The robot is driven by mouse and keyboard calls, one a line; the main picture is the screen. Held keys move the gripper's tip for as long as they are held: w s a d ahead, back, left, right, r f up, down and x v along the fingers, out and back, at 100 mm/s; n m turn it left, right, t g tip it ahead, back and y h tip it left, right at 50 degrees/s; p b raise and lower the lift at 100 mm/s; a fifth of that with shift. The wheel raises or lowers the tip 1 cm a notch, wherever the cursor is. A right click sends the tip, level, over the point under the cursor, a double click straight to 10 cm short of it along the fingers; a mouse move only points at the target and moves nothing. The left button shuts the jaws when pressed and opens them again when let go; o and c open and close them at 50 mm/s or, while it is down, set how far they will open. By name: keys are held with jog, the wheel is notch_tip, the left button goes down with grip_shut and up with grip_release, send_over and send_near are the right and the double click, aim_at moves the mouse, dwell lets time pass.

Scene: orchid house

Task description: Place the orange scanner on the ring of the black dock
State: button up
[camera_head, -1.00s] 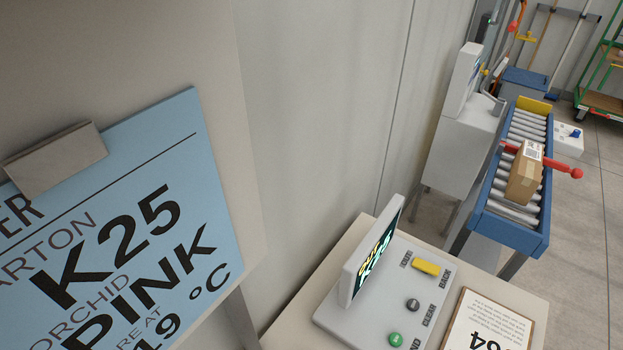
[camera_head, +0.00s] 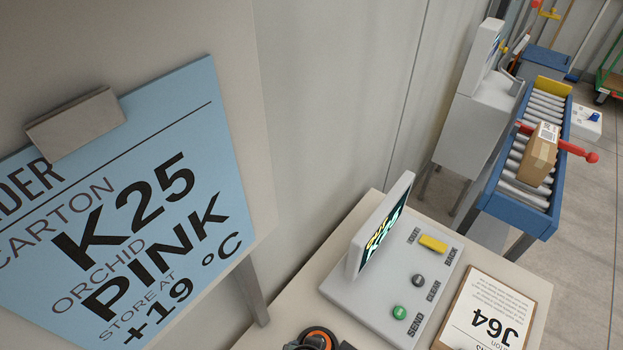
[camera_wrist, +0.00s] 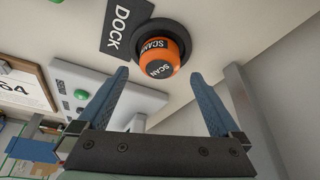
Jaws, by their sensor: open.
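The orange scanner (camera_wrist: 158,52), a round orange body with black bands marked SCAN, stands on the black ring of the dock (camera_wrist: 165,23) in the wrist view. It looks seated within the ring, though its base is partly hidden. A black plate marked DOCK (camera_wrist: 116,38) lies beside the ring. My gripper (camera_wrist: 158,74) is open, with its two blue fingers apart and the scanner just beyond the gap between their tips. Nothing is between the fingers. In the head view only part of the orange scanner (camera_head: 319,334) shows at the bottom edge.
A grey console (camera_head: 385,285) with a screen and coloured buttons stands on the table beside the scanner. A clipboard (camera_head: 490,315) lies to its right. A blue card (camera_head: 130,200) hangs at left. A roller conveyor (camera_head: 535,130) bears a carton (camera_head: 540,155).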

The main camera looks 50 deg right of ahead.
jog(key=v, duration=0.6)
dwell(0.6)
